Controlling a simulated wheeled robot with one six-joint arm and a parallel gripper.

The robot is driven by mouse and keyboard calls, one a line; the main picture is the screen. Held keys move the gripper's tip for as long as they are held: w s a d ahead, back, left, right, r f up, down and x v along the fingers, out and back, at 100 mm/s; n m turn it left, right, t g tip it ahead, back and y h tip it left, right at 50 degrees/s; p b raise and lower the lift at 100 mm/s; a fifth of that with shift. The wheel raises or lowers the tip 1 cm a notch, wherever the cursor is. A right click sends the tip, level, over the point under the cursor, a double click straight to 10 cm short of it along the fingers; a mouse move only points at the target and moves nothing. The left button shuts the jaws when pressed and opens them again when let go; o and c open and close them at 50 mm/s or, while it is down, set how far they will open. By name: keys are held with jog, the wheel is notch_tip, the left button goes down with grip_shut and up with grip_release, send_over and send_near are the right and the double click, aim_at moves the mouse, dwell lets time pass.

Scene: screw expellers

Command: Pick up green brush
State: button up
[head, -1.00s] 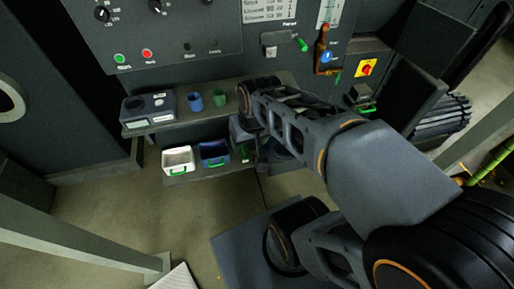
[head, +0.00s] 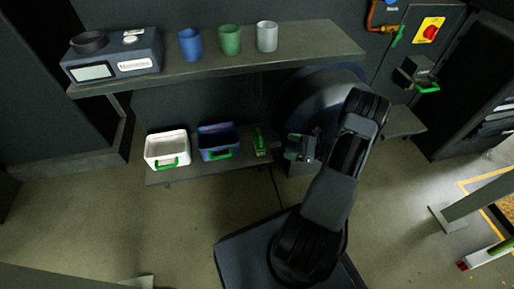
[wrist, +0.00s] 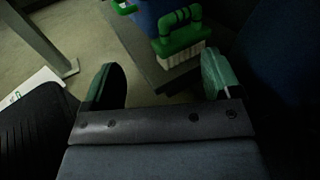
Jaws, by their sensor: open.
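The green brush (head: 259,142) stands on the lower shelf, to the right of the blue bin. In the wrist view the brush (wrist: 178,38) shows a green handle and pale bristles, beyond the fingertips and a little right of the middle. My gripper (head: 297,149) is just right of the brush in the head view, apart from it. In the wrist view my gripper (wrist: 163,72) has its two green-tipped fingers wide apart with nothing between them.
A white bin (head: 167,149) and a blue bin (head: 219,141) with green handles share the lower shelf (head: 190,172). The upper shelf (head: 215,68) above holds a scale (head: 112,55) and blue, green and grey cups. A large dark round housing (head: 318,95) lies behind my arm.

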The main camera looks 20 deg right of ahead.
aim_at(264, 144)
jog(key=shift+m+t+h, duration=0.3)
jog(key=shift+m+t, duration=0.5)
jog(key=shift+w+a+f+b, duration=0.45)
jog(key=shift+w+a+b, duration=0.45)
jog(key=shift+w+a, duration=0.5)
jog(key=shift+w+a+f+b, duration=0.5)
jog(key=shift+w+a+b, duration=0.55)
jog(key=shift+w, duration=0.5)
jog(key=shift+w+a+f+b, duration=0.45)
jog(key=shift+w+a+b, duration=0.35)
jog(key=shift+w+a, duration=0.65)
jog(key=shift+w+a+r, duration=0.15)
jog(key=shift+w+a, duration=0.1)
jog(key=shift+w, duration=0.15)
grip_shut()
